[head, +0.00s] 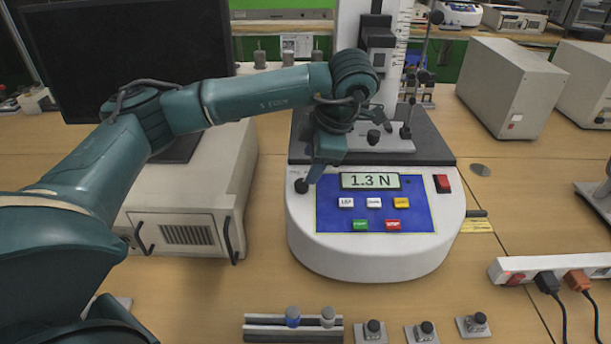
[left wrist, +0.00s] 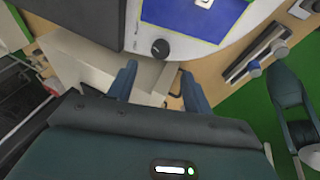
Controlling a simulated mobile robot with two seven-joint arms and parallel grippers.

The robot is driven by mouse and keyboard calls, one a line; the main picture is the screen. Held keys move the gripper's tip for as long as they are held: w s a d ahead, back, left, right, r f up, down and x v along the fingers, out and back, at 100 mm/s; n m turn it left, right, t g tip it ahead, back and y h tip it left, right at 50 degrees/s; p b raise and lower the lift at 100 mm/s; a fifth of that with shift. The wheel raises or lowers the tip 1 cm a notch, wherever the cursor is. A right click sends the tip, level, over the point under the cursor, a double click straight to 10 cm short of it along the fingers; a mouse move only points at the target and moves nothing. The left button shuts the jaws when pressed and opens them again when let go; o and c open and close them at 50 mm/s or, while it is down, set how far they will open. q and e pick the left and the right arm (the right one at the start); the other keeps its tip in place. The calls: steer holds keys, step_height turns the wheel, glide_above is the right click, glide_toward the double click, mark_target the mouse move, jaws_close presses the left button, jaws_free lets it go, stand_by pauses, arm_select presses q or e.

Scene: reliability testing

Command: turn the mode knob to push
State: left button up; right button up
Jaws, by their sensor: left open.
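The force tester (head: 330,255) is a white machine with a blue panel and a display reading 1.3 N. Its black mode knob (head: 301,186) sits at the panel's upper left. The knob also shows in the left wrist view (left wrist: 160,47), with a small light mark on it. Its mode labels are too small to read. My left gripper (head: 316,172) is just behind and right of the knob in the head view. In the left wrist view, its two blue-green fingers (left wrist: 158,68) are apart and empty, with the knob beyond the gap between their tips, not gripped.
A red switch (head: 442,183) is on the tester's right. A beige box (head: 190,200) with handles stands to the left, near my left arm. Small metal fixtures (head: 372,331) and a rail (head: 290,332) line the front. A power strip (head: 550,266) lies at right.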

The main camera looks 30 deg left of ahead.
arm_select(q)
steer(key=v, duration=0.5)
steer(key=shift+s+d+r+p, duration=0.1)
steer(key=shift+d+r+p, duration=0.05)
steer(key=shift+r+p, duration=0.2)
steer(key=shift+f, duration=0.1)
